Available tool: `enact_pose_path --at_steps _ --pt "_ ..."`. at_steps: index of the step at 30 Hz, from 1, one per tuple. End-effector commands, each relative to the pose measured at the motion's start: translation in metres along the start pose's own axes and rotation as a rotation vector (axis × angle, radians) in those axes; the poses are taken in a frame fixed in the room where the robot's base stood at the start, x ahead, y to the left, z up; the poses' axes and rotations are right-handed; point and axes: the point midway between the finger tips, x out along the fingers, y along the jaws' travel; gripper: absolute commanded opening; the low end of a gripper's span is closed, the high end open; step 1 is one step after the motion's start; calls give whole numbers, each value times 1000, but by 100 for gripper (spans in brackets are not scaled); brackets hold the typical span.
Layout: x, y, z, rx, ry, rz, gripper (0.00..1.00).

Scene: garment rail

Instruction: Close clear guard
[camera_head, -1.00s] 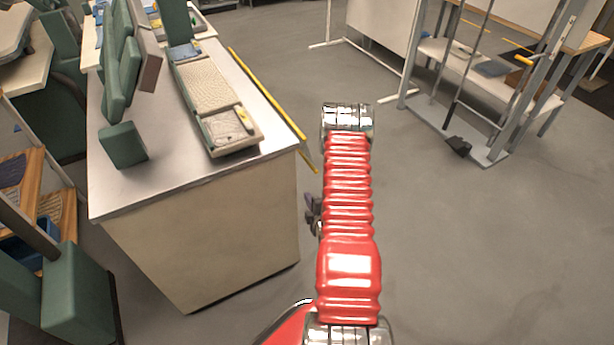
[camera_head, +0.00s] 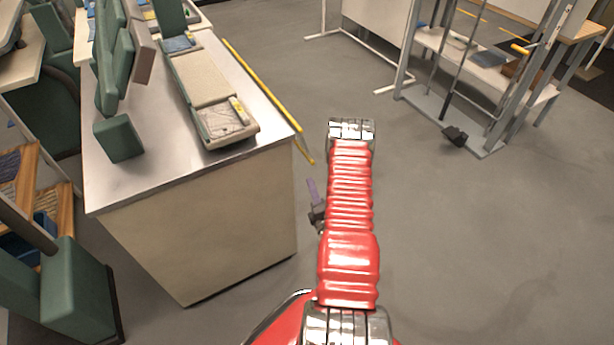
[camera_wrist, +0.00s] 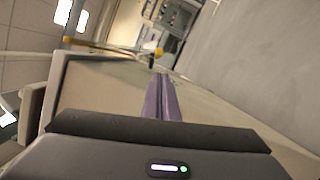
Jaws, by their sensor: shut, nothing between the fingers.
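I cannot make out a clear guard for certain in either view. The green-edged tray unit (camera_head: 203,82) on the bench has a front compartment (camera_head: 224,121) that looks pale and perhaps glossy; I cannot tell whether a clear cover lies over it. My gripper (camera_head: 312,190) shows as narrow purple fingers beside my red arm, just right of the bench and apart from the tray unit. In the wrist view my gripper (camera_wrist: 161,84) has its purple fingers together, empty, pointing along the pale bench side.
The metal-topped bench (camera_head: 150,180) stands at left, with green padded blocks (camera_head: 119,138) and a yellow rail (camera_head: 262,85) along its right edge. A grey rack (camera_head: 480,130) stands at upper right.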

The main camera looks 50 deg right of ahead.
Motion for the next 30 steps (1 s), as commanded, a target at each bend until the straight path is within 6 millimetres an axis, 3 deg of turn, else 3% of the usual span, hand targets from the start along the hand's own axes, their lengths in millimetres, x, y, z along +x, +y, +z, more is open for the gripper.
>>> enact_pose_path --at_steps 18,24,30 --pt "82 1 -1 0 2 2 0" --pt "96 0 0 0 1 0 0" --pt "97 0 -1 1 1 0 0"
